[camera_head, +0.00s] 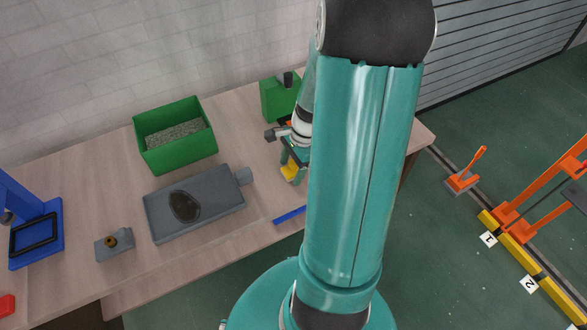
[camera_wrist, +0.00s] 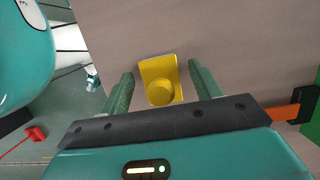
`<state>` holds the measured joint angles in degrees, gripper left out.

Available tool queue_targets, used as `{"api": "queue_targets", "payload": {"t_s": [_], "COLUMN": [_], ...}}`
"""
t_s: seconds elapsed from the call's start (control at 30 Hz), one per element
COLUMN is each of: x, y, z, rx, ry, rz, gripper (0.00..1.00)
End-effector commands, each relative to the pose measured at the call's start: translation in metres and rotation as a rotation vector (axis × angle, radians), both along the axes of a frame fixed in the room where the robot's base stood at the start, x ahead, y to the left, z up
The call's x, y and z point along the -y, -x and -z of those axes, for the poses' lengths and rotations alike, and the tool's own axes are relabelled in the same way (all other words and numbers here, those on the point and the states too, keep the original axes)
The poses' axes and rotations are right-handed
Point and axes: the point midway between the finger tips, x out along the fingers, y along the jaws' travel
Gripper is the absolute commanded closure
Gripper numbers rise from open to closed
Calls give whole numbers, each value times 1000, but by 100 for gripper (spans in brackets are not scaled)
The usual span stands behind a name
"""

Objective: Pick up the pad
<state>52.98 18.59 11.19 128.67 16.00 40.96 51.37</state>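A yellow piece with a flat plate and a round boss, which looks to be the pad (camera_wrist: 158,70), lies on the table. In the wrist view it shows between my two green fingers, and I see no contact with either. My gripper (camera_wrist: 160,70) is open, with a finger on each side of the pad. In the head view the pad (camera_head: 290,172) shows at the right part of the table, just below my gripper. My arm hides part of that area, and the height of the fingers above the table is hard to tell.
A blue bar (camera_head: 289,215) lies near the table's front edge. A grey tray (camera_head: 156,218) with a dark oval, a green bin (camera_head: 143,150) of gravel, a green box (camera_head: 274,101), a small grey block (camera_head: 115,249) and a blue fixture (camera_head: 48,216) stand on the table (camera_head: 95,190).

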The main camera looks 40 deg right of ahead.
Motion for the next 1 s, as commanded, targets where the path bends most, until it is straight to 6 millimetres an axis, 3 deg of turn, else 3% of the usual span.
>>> {"api": "queue_targets", "payload": {"t_s": [0.03, 0.2, 0.27, 0.67, 0.83, 1.0], "x": [0, 0, 0, 1, 1, -12], "y": [0, 0, 0, 0, -1, 21], "z": [0, 0, 0, -9, -34, -61], "rx": [0, 0, 0, 1, 2, 3], "ry": [0, 0, 0, 1, 4, 4], "rz": [0, 0, 0, -1, -1, 1], "gripper": [47, 81, 86, 86, 86, 86]}}
